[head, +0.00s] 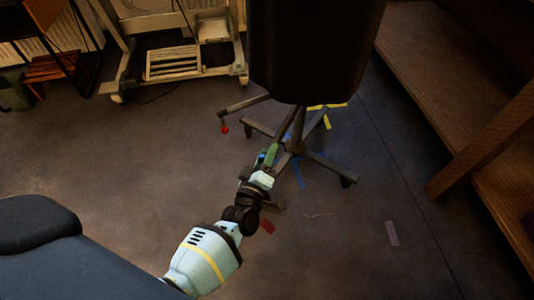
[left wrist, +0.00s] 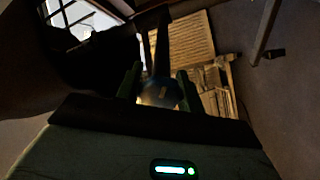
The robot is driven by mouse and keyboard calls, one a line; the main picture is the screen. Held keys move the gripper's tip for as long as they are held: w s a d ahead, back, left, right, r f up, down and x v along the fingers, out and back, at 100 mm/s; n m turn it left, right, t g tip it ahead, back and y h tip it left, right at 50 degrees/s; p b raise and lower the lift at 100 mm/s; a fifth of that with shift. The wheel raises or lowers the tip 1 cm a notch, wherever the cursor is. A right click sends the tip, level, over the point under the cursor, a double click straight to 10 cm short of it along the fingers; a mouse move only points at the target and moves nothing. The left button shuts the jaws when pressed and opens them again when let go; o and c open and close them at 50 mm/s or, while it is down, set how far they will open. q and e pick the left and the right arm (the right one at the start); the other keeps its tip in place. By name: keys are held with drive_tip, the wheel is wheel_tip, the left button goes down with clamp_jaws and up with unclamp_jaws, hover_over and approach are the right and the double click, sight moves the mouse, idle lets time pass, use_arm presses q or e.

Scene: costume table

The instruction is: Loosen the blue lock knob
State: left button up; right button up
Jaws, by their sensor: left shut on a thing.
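My left gripper (head: 270,155) reaches in to the stand (head: 297,128) under the black dress form (head: 315,50). In the left wrist view, the two dark green fingers of my left gripper (left wrist: 158,88) stand on either side of the round, dark bluish lock knob (left wrist: 160,94), in front of the dark stand post (left wrist: 161,45). The gripper is shut on the knob. In the head view the knob is hidden by the gripper. My right gripper is in neither view.
The stand's legs (head: 335,170) spread over the dark floor. A wooden shelf unit (head: 450,70) is on the right. A pale wheeled frame (head: 125,60) stands at the back left. The floor at left is mostly clear, with tape scraps (head: 392,233) at right.

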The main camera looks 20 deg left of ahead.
use_arm(q)
drive_tip(key=shift+n, duration=1)
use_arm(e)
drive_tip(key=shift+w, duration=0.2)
use_arm(q)
drive_tip(key=shift+f+n, duration=0.1)
drive_tip(key=shift+n, duration=0.2)
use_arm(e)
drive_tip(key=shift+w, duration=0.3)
use_arm(q)
drive_tip(key=o, duration=1)
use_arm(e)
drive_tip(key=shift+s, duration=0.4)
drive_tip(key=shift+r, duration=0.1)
